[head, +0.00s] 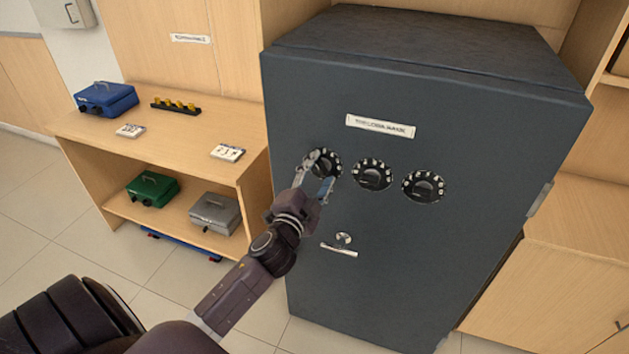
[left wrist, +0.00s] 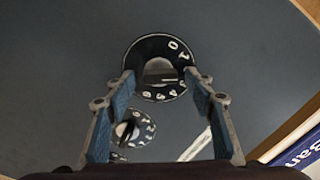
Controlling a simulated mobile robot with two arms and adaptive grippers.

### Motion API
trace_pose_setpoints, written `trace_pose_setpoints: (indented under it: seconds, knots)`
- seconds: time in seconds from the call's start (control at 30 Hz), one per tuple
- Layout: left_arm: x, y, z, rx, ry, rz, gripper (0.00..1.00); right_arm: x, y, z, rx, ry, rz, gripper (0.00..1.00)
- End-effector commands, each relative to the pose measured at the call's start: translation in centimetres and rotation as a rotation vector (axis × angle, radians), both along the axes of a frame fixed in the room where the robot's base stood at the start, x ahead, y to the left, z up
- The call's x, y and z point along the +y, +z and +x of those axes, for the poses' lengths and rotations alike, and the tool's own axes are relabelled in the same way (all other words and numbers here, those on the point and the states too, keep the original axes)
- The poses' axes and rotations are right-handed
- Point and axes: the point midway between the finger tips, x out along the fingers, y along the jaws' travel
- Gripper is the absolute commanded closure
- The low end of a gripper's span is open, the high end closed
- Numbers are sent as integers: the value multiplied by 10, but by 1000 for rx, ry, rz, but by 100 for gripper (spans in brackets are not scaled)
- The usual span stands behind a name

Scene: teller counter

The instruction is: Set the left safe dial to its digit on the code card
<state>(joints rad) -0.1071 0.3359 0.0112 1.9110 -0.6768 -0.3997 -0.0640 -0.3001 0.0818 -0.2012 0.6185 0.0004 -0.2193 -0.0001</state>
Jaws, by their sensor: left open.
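The dark grey safe (head: 420,110) carries a row of three round black dials with white digits. The left dial (head: 326,163) is partly hidden behind my left gripper (head: 318,177), which is open in front of it. In the left wrist view the left dial (left wrist: 176,48) lies ahead between the open fingers of the gripper (left wrist: 160,95), its raised knob apart from both fingers. The middle dial (head: 372,175) and right dial (head: 423,187) are unobstructed in the head view. Two small white cards, one farther left (head: 130,131) and one nearer (head: 228,152), lie on the shelf; their writing is too small to read.
A silver handle (head: 340,247) sits below the dials. The wooden shelf unit (head: 190,140) to the left holds a blue cash box (head: 106,98), a black rack with yellow pieces (head: 176,106), a green box (head: 153,188) and a grey box (head: 216,212).

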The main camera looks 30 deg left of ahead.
Motion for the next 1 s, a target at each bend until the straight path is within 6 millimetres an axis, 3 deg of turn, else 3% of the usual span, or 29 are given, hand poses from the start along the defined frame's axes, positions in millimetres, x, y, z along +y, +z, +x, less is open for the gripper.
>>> trace_pose_setpoints:
  seconds: [0.6, 0.8, 1.0]
  knots:
    - [-23, -1, -96, 2, 1, -3, 51, 1, 0, 1, -1, -1, 1, 60]
    - [-27, -1, -112, 1, 0, -1, 51, 1, 0, 1, -1, -2, 1, 60]
    - [-28, 0, -114, 1, -1, 0, 51, 1, 0, 1, -1, -1, 1, 60]
